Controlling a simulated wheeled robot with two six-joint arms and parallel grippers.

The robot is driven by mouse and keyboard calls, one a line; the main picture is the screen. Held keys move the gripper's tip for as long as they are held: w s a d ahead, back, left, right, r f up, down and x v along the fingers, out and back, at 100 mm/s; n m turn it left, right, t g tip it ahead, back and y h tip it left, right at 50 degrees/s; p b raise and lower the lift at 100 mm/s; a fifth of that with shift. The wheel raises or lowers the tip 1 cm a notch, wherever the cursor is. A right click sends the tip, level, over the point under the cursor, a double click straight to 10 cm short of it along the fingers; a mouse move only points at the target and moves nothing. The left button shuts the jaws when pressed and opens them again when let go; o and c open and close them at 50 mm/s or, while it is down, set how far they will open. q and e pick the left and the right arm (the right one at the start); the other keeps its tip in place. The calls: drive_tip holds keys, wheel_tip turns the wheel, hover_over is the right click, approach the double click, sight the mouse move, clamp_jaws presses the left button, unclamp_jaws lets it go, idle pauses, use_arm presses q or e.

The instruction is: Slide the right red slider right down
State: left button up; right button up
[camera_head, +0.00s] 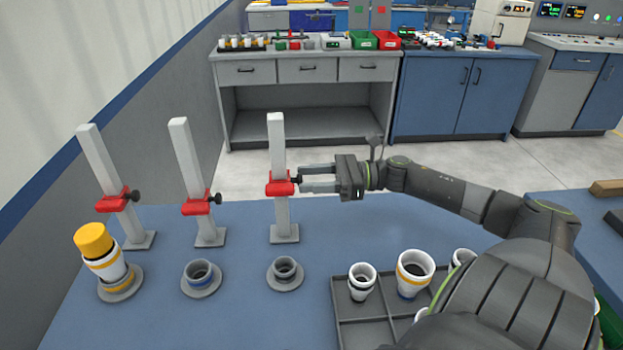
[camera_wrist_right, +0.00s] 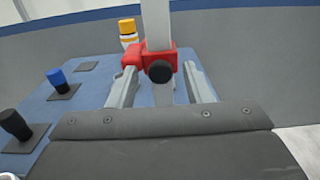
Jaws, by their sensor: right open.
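The right red slider (camera_head: 281,185) sits around the right grey post (camera_head: 277,145), about midway up, with a black knob on its right side. My right gripper (camera_head: 301,179) is open, coming in level from the right, its fingertips close to this slider. In the right wrist view the red slider (camera_wrist_right: 150,59) and its black knob (camera_wrist_right: 159,71) show between the two spread fingers (camera_wrist_right: 160,88); whether they touch it I cannot tell. The middle slider (camera_head: 202,204) and left slider (camera_head: 117,200) sit on their own posts. My left gripper is not in view.
A white pipe with a yellow top (camera_head: 96,247) stands in the left round holder. The middle holder (camera_head: 201,275) and right holder (camera_head: 285,271) stand in front of their posts. A dark tray (camera_head: 376,333) with several cups stands at the front right, near my right arm.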

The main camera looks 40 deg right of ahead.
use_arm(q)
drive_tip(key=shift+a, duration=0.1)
use_arm(e)
clamp_jaws()
idle(0.3)
